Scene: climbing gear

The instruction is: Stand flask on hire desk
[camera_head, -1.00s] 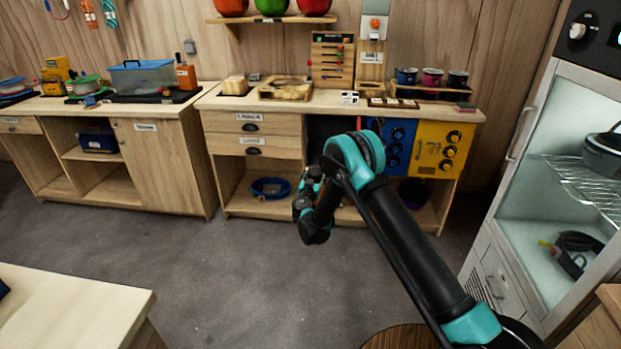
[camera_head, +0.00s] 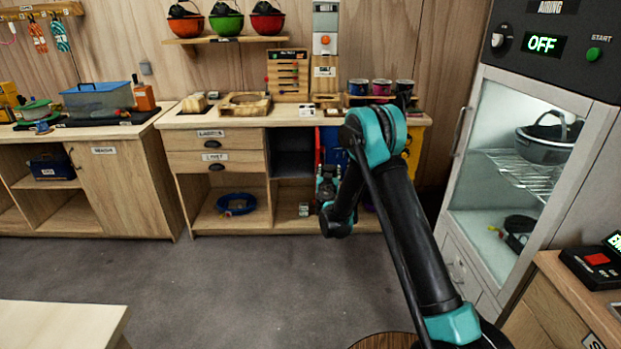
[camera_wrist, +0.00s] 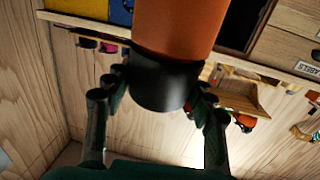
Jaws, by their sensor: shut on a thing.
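In the wrist view, my gripper (camera_wrist: 162,90) is shut around an orange cylinder with a dark end, which looks like the flask (camera_wrist: 178,28). One finger is on each side of the dark end, and the flask's far end runs out of the frame. In the head view, my gripper (camera_head: 328,186) is small and partly hidden behind my arm, in front of the back workbench's lower part. The flask cannot be made out clearly there. No surface is clearly marked as the hire desk; a wooden counter (camera_head: 548,318) stands at the lower right.
The back workbench (camera_head: 290,118) carries wooden blocks, a tray and several mugs. Helmets sit on a shelf (camera_head: 225,39) above. A glass-fronted cabinet (camera_head: 480,110) stands right, its display reading OFF. A black device with a red pad (camera_head: 592,262) is on the right counter. Grey floor (camera_head: 230,270) is open.

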